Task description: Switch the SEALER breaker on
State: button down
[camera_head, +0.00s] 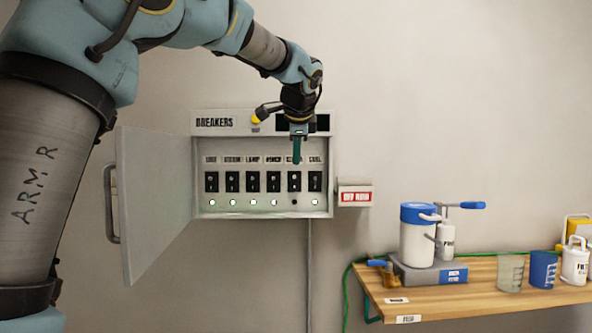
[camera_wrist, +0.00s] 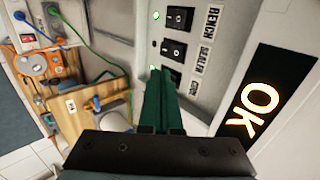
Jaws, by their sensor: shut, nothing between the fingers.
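The breaker box (camera_head: 262,211) hangs on the wall with its row of black rocker switches facing me. The SEALER switch (camera_head: 294,182) is second from the right; the small lamp under it is dark, while the other lamps are green. It also shows in the wrist view (camera_wrist: 173,50), between the BENCH switch and the CURE switch. My gripper (camera_head: 296,161) has its green fingers shut and empty. In the head view the fingertips overlap the SEALER label, just above the switch. In the wrist view the fingers (camera_wrist: 161,78) partly hide the CURE switch. I cannot tell whether they touch the panel.
The box's door (camera_head: 152,200) stands open to the left. A display (camera_wrist: 254,102) reading OK is on the box's upper right. A small red-and-white labelled box (camera_head: 354,195) is on the wall to the right.

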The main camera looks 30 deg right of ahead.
jog(key=shift+v, duration=1.45)
jog(key=shift+d, duration=0.1)
jog(key=shift+s+f+g+p, duration=0.15)
jog(key=shift+f+g+p, duration=0.3)
jog(key=shift+p, duration=0.6)
jog(key=shift+f, duration=0.15)
